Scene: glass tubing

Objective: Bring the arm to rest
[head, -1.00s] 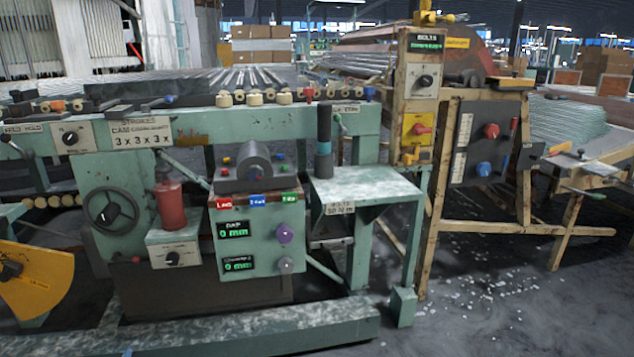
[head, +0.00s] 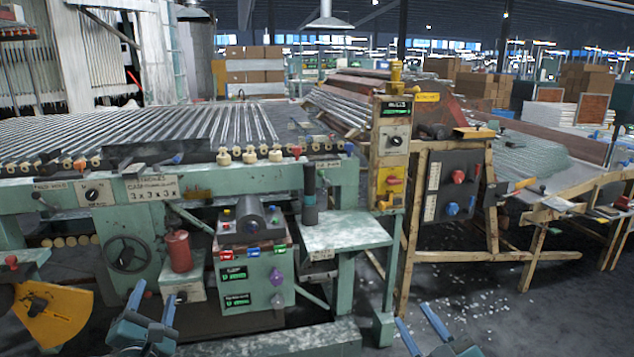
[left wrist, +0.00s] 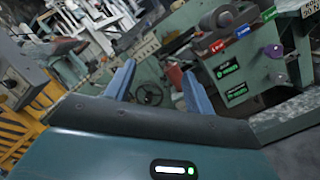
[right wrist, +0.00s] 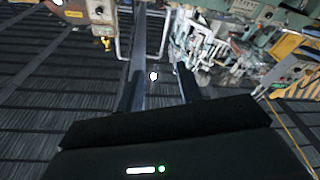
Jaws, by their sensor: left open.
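My left gripper (head: 153,300) is at the lower left of the head view, in front of the green machine (head: 345,190). Its two blue fingers stand apart with nothing between them, as the left wrist view (left wrist: 158,70) also shows. My right gripper (head: 414,314) is at the bottom edge of the head view, right of the machine's small shelf. Its fingers are spread and empty, and the right wrist view (right wrist: 160,72) shows the gap. Most of both arms is out of the head view.
The machine carries a handwheel (head: 127,252), a red cylinder (head: 178,251) and a control box (head: 250,280). A yellow disc part (head: 60,312) is left of my left gripper. A wooden-framed stand (head: 408,250) is at the right. Open floor (head: 500,325) lies at the lower right.

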